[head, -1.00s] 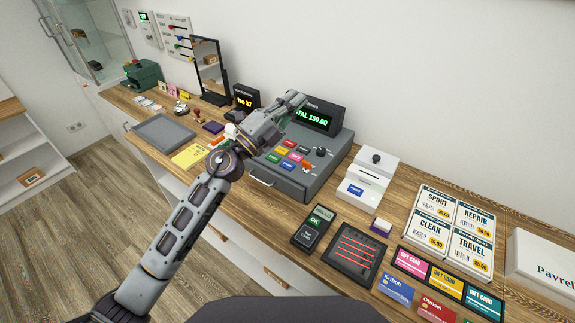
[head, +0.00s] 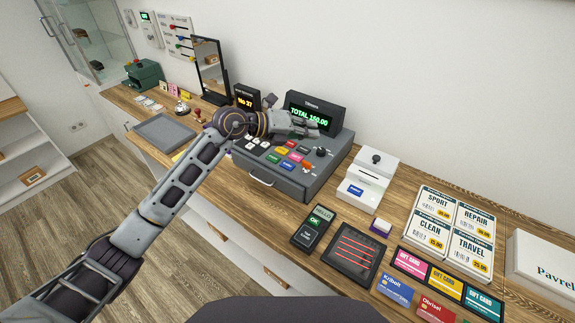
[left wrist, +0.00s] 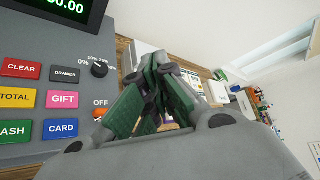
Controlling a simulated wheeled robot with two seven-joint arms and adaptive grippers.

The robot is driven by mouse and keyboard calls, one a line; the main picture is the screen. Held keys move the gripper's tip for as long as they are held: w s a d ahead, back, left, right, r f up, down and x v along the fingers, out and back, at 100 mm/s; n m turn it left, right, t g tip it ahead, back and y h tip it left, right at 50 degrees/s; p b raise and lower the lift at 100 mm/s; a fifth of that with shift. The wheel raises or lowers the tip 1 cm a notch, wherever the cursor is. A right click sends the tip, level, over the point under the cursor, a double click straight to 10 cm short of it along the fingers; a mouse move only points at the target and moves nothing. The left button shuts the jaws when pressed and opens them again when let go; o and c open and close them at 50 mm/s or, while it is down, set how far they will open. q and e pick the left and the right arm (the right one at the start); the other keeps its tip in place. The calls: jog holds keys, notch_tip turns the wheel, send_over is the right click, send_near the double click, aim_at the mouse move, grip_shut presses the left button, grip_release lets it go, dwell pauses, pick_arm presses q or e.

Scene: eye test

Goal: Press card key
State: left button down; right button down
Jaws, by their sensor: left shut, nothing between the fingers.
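The blue card key (head: 287,164) is in the front row of the cash register's (head: 325,172) keypad, right of the green cash key (head: 272,159). In the left wrist view the card key (left wrist: 61,129) is at lower left, below the pink gift key (left wrist: 63,99). My left gripper (head: 317,131) is shut and empty above the back of the register, in front of its display (head: 311,117). It is behind the card key and apart from it. Its closed fingers (left wrist: 160,68) also show in the left wrist view. My right gripper is not in view.
The drawer key (left wrist: 65,74) and a rotary knob (left wrist: 99,68) are near the card key. A white device (head: 367,180) stands right of the register. A card terminal (head: 313,228) and a dark pad (head: 355,250) lie in front. A small ticket display (head: 246,98) stands behind.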

aim_at(286, 163)
pick_arm(q)
jog(key=w+a+f+y, duration=0.3)
jog(key=w+a+y, duration=0.1)
jog(key=a+y, duration=0.1)
jog(key=shift+a+f, duration=0.4)
jog(key=shift+a, duration=0.45)
jog(key=shift+w, duration=0.1)
jog(key=shift+f, duration=0.15)
jog(key=shift+f+b, duration=1.05)
jog(key=shift+f, duration=0.85)
jog(key=shift+f+b, duration=1.15)
jog(key=shift+f, duration=1.2)
